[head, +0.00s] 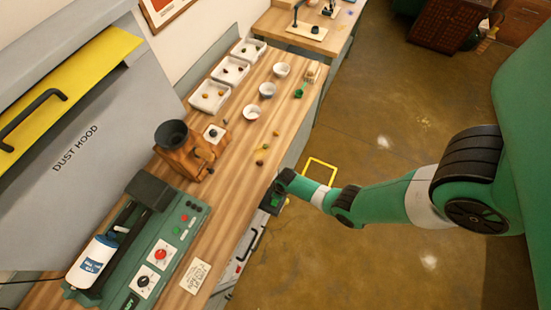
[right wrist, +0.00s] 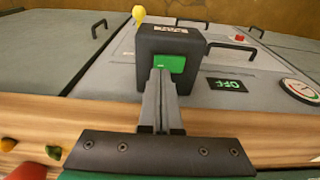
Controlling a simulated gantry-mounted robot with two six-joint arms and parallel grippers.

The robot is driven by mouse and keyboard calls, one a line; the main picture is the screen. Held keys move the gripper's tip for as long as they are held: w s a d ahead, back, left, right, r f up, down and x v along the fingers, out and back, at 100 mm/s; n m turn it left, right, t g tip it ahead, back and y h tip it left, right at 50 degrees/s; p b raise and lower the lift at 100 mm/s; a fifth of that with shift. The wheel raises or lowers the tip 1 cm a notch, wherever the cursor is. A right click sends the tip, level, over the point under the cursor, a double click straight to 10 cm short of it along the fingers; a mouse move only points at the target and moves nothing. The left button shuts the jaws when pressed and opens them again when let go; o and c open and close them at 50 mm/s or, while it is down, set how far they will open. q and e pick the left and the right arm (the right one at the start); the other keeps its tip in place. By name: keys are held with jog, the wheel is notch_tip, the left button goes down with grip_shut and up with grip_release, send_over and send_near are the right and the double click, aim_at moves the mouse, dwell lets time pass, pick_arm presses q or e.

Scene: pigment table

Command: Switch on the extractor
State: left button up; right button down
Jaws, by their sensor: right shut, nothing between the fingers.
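The extractor's switch is a black box (right wrist: 185,50) with a green button (right wrist: 172,63), fixed to a grey cabinet front below the table edge. A small display (right wrist: 229,85) to its right shows green letters reading OFF. My right gripper (right wrist: 164,76) is shut and empty, with its fingertips in front of the button's lower left part. I cannot tell whether they touch it. In the head view my right gripper (head: 277,191) is just off the table's right edge, over the black box (head: 268,206). My left gripper is not in view.
The wooden table (head: 215,215) runs alongside. A dust hood (head: 70,150) stands at the left, beside a green machine (head: 160,250) with a red knob. Bowls, trays and loose pigment lumps lie further back. Black handles (right wrist: 232,48) and a round gauge (right wrist: 300,90) are near the box.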

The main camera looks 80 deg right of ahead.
jog(key=shift+f+b, duration=0.8)
jog(key=shift+f, duration=0.05)
dwell(0.3)
jog(key=shift+r, duration=0.1)
notch_tip(320, 180, up, 7)
jog(key=p, duration=0.7)
dwell(0.4)
